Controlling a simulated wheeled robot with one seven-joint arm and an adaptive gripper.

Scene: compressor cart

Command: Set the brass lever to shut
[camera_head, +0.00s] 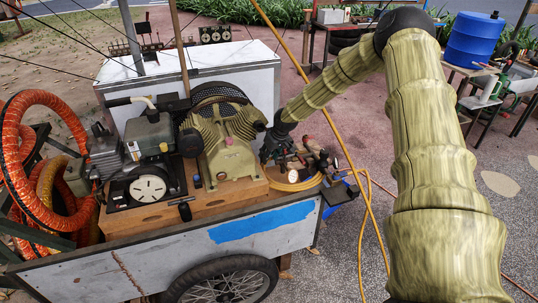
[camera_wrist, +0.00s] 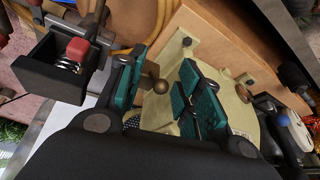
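My gripper (camera_wrist: 161,72) is open, with teal pads on either side of the knob and a visible gap to each. In the head view my gripper (camera_head: 277,147) is at the right end of the compressor, above the cart's corner. The lever cannot be made out there.
The tan compressor (camera_head: 226,142) stands left of my gripper on a wooden base (camera_head: 150,215). A round gauge (camera_head: 293,176) sits just below my gripper. A red knob on a spring (camera_wrist: 77,48) stands beside the left finger. A yellow hose (camera_head: 361,240) hangs off the cart's right side.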

